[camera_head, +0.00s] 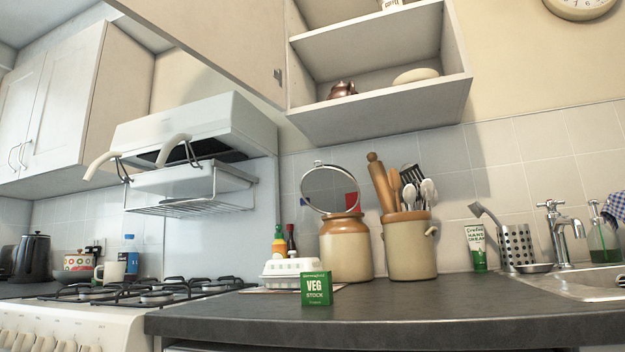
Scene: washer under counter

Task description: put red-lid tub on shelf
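I cannot make out a tub with a clearly red lid. A small round pot (79,261) with a red pattern stands on the far left counter, partly behind a white mug; its lid is too small to read. A red patch (353,202) shows at the right edge of the round mirror-like disc, and I cannot tell what it belongs to. The open wall cupboard's lower shelf (375,107) holds a brown pot (342,90) and a pale dish (415,75). Its upper shelf (365,28) holds a partly cropped coffee container (391,4). My gripper is not in view.
The cupboard door (215,40) hangs open at left. The hob (150,292) is left, the sink (585,283) right.

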